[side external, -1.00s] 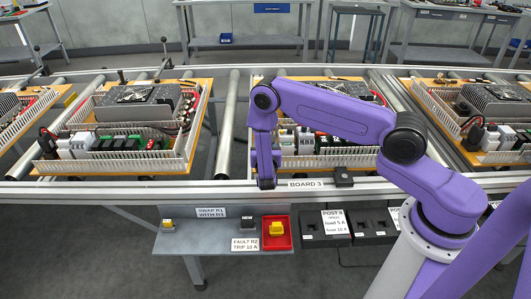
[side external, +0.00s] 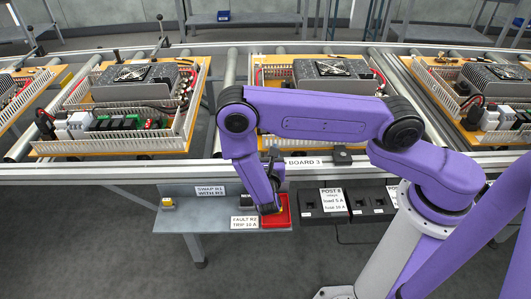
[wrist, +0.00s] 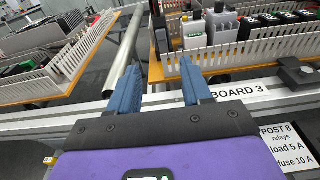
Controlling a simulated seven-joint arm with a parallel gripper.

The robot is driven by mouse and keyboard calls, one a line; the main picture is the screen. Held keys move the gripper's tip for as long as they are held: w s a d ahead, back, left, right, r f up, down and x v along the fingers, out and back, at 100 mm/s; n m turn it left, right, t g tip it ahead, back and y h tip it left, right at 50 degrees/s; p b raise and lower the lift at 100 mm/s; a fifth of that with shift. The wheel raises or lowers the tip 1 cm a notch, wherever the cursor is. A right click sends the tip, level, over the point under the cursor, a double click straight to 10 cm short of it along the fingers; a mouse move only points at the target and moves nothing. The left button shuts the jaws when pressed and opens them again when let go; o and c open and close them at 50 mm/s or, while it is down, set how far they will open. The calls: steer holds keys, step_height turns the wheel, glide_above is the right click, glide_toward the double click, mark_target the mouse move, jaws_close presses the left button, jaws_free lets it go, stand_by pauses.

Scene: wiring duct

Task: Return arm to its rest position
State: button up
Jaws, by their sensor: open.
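My gripper (side external: 272,157) is at the front edge of the conveyor, near the "BOARD 3" label (side external: 303,161), and is small and partly hidden behind my wrist link in the side view. In the wrist view my gripper (wrist: 160,72) shows two blue fingers spread apart with nothing between them. The fingers point toward the conveyor rail and the board behind it. My wrist link hangs in front of the red tray (side external: 282,223) in the side view and covers part of it.
The middle board (side external: 340,142) lies on the rollers behind my arm, with another board (side external: 60,147) to the left. A grey shelf (side external: 172,220) and the dark "POST 8" block (side external: 335,217) stand before the rail. A black block (wrist: 295,73) sits on the rail.

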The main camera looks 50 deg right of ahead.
steer(key=shift+s+a, duration=0.15)
steer(key=shift+s, duration=0.05)
steer(key=s+d+r+m+g, duration=0.3)
steer(key=s+r+m+g, duration=0.35)
steer(key=r+m, duration=0.4)
steer(key=s+a+r+m+g+y, duration=0.1)
steer(key=s+r+y, duration=0.4)
steer(key=s, duration=0.5)
steer(key=s+a+r+m+g+y, duration=0.2)
steer(key=s+r+m+g+y, duration=0.1)
steer(key=s+y, duration=0.4)
steer(key=s+r+g, duration=0.1)
steer(key=s+r, duration=0.1)
steer(key=s, duration=0.1)
steer(key=shift+s, duration=0.15)
